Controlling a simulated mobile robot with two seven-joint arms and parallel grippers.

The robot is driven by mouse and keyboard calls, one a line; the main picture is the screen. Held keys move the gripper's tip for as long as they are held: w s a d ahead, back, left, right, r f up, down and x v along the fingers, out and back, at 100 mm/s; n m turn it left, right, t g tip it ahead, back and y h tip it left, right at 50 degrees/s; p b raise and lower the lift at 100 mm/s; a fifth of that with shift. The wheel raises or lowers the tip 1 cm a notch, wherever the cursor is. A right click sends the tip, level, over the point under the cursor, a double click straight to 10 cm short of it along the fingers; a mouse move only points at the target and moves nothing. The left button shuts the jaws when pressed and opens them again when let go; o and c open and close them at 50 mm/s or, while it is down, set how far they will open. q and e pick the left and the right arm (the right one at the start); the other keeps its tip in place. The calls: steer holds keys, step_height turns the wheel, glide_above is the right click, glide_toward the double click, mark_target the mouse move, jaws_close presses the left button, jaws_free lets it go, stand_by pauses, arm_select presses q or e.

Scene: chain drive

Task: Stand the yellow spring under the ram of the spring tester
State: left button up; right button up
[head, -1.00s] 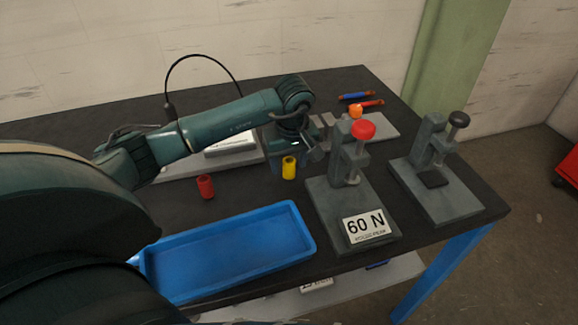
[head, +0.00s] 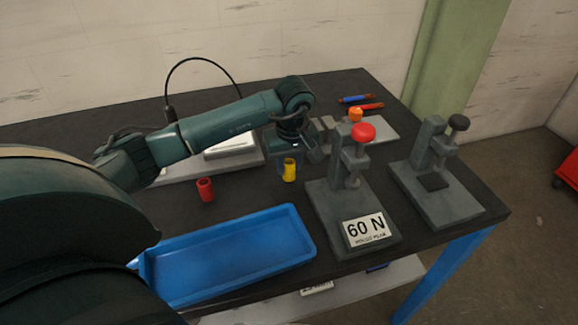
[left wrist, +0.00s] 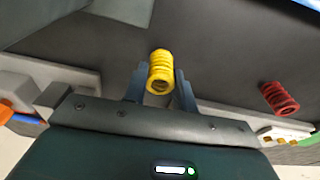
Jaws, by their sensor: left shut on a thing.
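The yellow spring (head: 289,174) stands upright on the dark bench, left of the grey press with the red knob (head: 363,132). That press carries a "60 N" sign (head: 366,229) and looks like the spring tester; the space under its ram (head: 354,180) looks empty. My left gripper (head: 286,168) points down and is shut on the yellow spring, hiding its upper part. In the left wrist view the spring (left wrist: 160,72) sits between the two blue-grey fingers (left wrist: 160,86). I cannot tell whether it is lifted off the bench. My right gripper is not in view.
A red spring (head: 205,190) stands to the left. A blue tray (head: 290,211) lies in front. A second grey press with a black knob (head: 458,122) stands at the right.

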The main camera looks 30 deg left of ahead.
mark_target(289, 162)
arm_select(q)
step_height(289, 162, up, 9)
steer(key=shift+f+b, duration=0.1)
steer(key=shift+b, duration=0.35)
steer(key=shift+r, duration=0.4)
steer(key=shift+s+d+r, duration=0.1)
steer(key=shift+s+d, duration=0.1)
steer(key=shift+d, duration=0.1)
steer(key=s+d+f+m+h+p, duration=0.1)
steer(key=s+d+m+p, duration=0.2)
steer(key=s+d+m, duration=0.7)
steer(key=shift+d+f+t+p, duration=0.2)
steer(key=shift+f+t+p, duration=0.1)
steer(key=shift+t, duration=0.1)
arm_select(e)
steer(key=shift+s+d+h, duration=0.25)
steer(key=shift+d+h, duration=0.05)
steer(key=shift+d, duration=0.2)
